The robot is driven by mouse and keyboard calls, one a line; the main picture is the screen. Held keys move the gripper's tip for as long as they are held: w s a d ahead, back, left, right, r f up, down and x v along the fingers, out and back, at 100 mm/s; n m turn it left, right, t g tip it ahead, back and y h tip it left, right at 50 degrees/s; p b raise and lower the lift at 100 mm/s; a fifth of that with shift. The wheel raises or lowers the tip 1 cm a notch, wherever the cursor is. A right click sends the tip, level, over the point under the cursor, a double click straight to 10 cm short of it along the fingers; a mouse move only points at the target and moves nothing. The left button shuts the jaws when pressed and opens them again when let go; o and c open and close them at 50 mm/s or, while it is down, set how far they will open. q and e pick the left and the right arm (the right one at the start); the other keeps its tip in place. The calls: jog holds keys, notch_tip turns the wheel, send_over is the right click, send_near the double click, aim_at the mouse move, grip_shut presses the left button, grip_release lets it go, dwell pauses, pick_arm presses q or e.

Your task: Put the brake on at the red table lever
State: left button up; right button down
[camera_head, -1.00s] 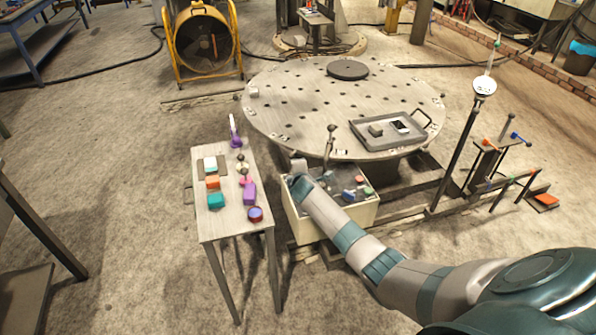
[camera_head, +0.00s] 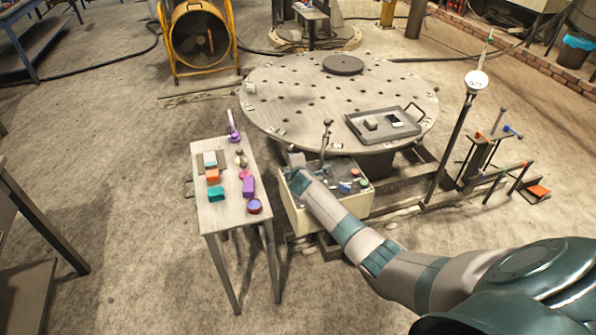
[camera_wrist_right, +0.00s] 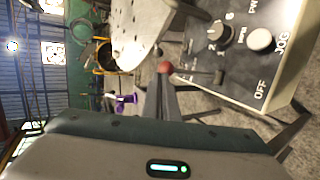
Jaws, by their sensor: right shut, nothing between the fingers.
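A red ball knob (camera_wrist_right: 165,67) shows in the right wrist view, just past my fingertips. It appears to top a lever at the control box. Whether the fingers touch it I cannot tell. My right gripper (camera_wrist_right: 162,82) is shut and empty. In the head view my right gripper (camera_head: 294,159) is over the left end of the pale control box (camera_head: 300,218), and no red knob shows there. A grey upright lever (camera_head: 327,138) with a dark ball stands behind the box. The round perforated table (camera_head: 300,90) lies beyond it. My left gripper is out of view.
A narrow side table (camera_head: 232,215) with coloured blocks and a purple item (camera_head: 233,130) stands left of the box. A grey tray (camera_head: 410,129) lies on the round table. A post with a white gauge (camera_head: 476,80) and a stand with coloured handles (camera_head: 485,150) are at right.

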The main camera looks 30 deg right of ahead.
pick_arm(q)
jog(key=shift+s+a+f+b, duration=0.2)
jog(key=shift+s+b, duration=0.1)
jog(key=shift+b, duration=0.1)
pick_arm(e)
jog(key=v, duration=1)
jog(key=shift+r, duration=0.45)
jog(key=shift+s, duration=0.1)
